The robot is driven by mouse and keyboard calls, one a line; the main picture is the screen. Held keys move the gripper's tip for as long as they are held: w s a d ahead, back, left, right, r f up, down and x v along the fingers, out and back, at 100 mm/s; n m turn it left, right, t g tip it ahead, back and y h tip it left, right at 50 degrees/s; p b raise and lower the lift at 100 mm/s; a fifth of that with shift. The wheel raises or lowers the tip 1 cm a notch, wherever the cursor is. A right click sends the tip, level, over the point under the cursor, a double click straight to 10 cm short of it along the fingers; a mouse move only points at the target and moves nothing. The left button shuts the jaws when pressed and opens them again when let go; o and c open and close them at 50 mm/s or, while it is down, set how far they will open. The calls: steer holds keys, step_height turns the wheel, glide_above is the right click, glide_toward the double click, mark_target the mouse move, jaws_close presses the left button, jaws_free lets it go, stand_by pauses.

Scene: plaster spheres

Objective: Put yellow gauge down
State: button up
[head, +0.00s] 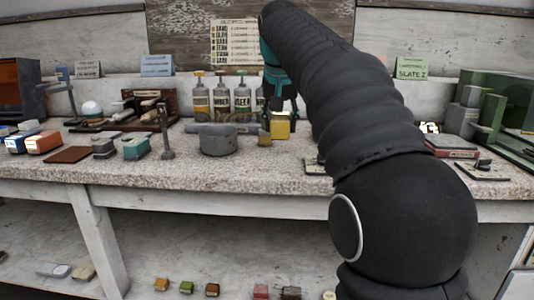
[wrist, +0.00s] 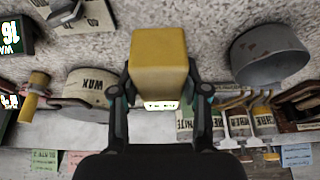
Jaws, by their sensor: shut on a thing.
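The yellow gauge (head: 280,126) is a plain block with a small white label. In the wrist view the yellow gauge (wrist: 158,65) sits between both fingers. My gripper (wrist: 160,92) is shut on it. In the head view my gripper (head: 279,108) hangs over the back part of the stone-topped bench (head: 250,171), with the gauge below its fingers. I cannot tell whether the gauge's underside touches the bench top.
A grey round pot (head: 219,141) stands left of the gauge; it also shows in the wrist view (wrist: 268,58). Labelled bottles (head: 222,98) stand behind. Speckled bench top in front is partly clear.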

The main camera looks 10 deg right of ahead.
steer(key=a+f, duration=0.2)
steer(key=a, duration=0.1)
steer(key=shift+s+a, duration=0.1)
steer(key=shift+f+b, duration=0.8)
steer(key=shift+f, duration=1.2)
steer(key=shift+f, duration=0.1)
steer(key=o, duration=1)
steer(key=p+v, duration=0.3)
steer(key=v, duration=0.9)
steer(key=shift+a, duration=0.1)
